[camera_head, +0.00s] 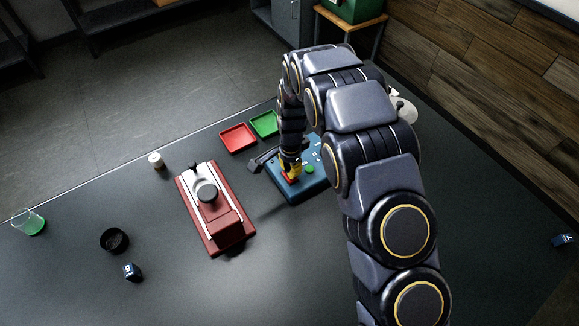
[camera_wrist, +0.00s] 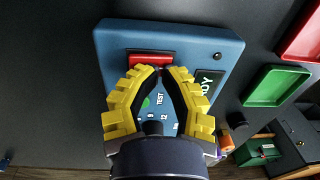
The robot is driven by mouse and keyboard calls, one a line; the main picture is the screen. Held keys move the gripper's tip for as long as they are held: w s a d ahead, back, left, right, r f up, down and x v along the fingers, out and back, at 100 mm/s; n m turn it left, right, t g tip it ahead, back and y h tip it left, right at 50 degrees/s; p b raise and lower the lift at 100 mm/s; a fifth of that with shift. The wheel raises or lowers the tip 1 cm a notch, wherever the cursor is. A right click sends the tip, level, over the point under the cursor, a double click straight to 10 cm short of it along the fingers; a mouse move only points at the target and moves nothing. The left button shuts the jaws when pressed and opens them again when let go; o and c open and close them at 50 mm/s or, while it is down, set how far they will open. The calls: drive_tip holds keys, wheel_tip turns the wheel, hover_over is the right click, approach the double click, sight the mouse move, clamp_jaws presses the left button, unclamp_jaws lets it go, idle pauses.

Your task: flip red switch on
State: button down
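A blue control box (camera_head: 306,190) stands on the dark table right of the middle, and it fills the middle of the wrist view (camera_wrist: 225,48). Its red switch (camera_wrist: 150,58) is a wide rocker near the upper edge in the wrist view. In the head view a bit of red (camera_head: 288,179) shows beside the fingers. My gripper (camera_wrist: 161,70) has yellow fingers, with the tips together just below the red switch and no object between them. Whether the tips touch the switch is unclear. In the head view my gripper (camera_head: 291,174) points down over the box.
A green button (camera_head: 310,168) is on the box. A red-and-white machine (camera_head: 228,231) stands to its left. A red tray (camera_head: 238,138) and green tray (camera_head: 265,124) lie behind. A black ring (camera_head: 114,240), small blue block (camera_head: 132,271) and beaker (camera_head: 29,223) are at left.

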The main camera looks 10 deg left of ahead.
drive_tip(key=shift+d, duration=0.1)
drive_tip(key=shift+s+d+r, duration=0.15)
drive_tip(key=shift+s+d, duration=0.35)
drive_tip(key=shift+s, duration=0.1)
wheel_tip(320, 180, up, 14)
drive_tip(key=w+a, duration=0.1)
idle(0.4)
idle(0.4)
